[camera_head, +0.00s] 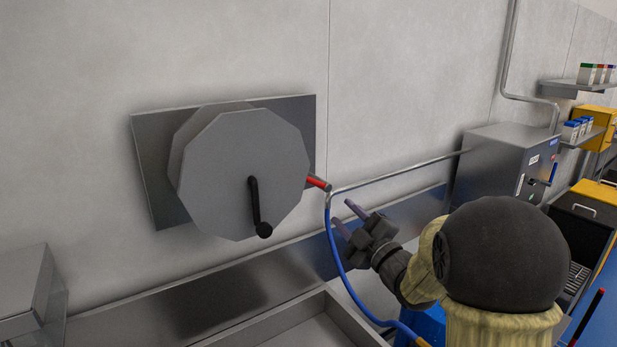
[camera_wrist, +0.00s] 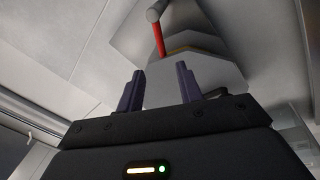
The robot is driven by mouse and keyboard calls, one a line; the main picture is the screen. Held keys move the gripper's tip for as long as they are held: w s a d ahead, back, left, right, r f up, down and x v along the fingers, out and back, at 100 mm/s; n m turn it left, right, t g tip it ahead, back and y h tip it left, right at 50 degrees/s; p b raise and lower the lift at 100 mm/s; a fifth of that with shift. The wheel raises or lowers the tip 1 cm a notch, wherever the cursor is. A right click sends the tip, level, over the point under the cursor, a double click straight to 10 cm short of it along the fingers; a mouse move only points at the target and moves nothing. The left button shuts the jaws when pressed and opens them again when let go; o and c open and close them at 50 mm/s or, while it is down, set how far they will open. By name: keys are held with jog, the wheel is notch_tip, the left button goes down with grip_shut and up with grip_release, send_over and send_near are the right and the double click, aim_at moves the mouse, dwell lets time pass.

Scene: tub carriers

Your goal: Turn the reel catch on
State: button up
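The reel (camera_head: 240,170) is a grey many-sided drum on a metal wall plate (camera_head: 155,180), with a black crank handle (camera_head: 255,205) hanging down on its face. The red reel catch (camera_head: 318,182) sticks out at the reel's right edge. My gripper (camera_head: 346,217) is below and to the right of the catch, apart from it, with its fingers apart and empty. In the wrist view the gripper (camera_wrist: 158,88) has two dark fingers spread. The red catch (camera_wrist: 158,38) shows beyond and above them, with a pale round end. The reel (camera_wrist: 205,50) is behind it.
A blue hose (camera_head: 335,250) hangs from a metal pipe (camera_head: 400,173) close to my gripper. A steel basin (camera_head: 300,308) lies below the reel. A metal box (camera_head: 500,165) with controls is on the wall at right, and shelves with small containers (camera_head: 590,73) are beyond.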

aim_at(314, 183)
jog(key=p+x, duration=0.7)
jog(key=x, duration=0.8)
jog(key=shift+w+a+r+p, duration=0.15)
jog(key=shift+w+a+p, duration=0.05)
jog(key=shift+p, duration=0.15)
jog(key=shift+w+a, duration=0.3)
jog(key=shift+w, duration=0.1)
grip_shut()
